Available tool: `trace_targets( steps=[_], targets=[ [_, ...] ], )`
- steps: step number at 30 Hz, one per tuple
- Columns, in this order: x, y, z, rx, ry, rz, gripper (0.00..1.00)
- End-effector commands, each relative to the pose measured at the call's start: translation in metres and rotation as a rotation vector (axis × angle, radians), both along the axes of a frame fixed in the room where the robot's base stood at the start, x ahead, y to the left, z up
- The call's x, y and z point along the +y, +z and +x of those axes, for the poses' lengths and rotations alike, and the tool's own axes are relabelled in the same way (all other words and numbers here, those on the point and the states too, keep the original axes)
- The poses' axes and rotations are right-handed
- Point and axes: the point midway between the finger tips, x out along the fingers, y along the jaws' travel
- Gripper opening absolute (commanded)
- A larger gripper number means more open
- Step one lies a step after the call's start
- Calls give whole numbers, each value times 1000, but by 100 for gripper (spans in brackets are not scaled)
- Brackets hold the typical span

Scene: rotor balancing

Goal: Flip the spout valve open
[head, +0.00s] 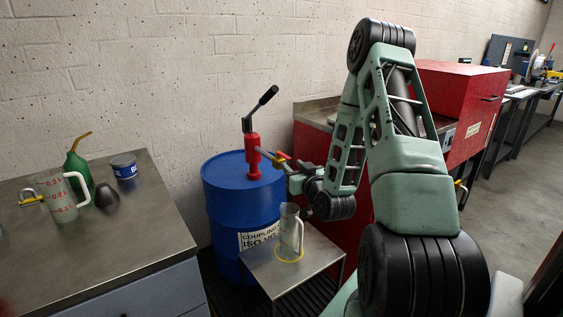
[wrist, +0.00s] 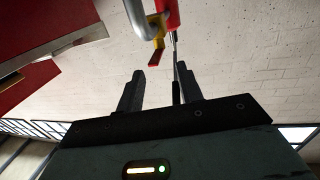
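The spout valve (head: 277,162) is a small yellow fitting on the spout of a red hand pump (head: 253,158), with a small red lever (head: 285,155). In the wrist view the yellow valve (wrist: 156,27) and its red lever (wrist: 155,57) are just beyond my fingertips, near the grey spout pipe (wrist: 138,18). My gripper (wrist: 159,80) is open, with two dark fingers apart and nothing between them. In the head view my gripper (head: 294,176) is beside the valve on its right; its fingers are small and partly unclear. I cannot tell whether it touches the lever.
The pump stands on a blue drum (head: 225,190). A clear jug (head: 291,235) stands on a low metal stand (head: 318,250) below the spout. A left bench (head: 130,240) holds another jug, a green oil can and a tin. A red cabinet (head: 455,90) is behind my arm.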

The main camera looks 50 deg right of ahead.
Motion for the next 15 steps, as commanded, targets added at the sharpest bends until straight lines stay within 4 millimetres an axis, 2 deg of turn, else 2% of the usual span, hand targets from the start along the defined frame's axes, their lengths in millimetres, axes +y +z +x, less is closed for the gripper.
trace_targets(
  steps=[1,6,15],
  targets=[
    [-5,5,11,-3,-1,0,36],
    [-19,4,43,-2,0,0,36],
    [-34,2,79,0,1,0,36]
  ],
)
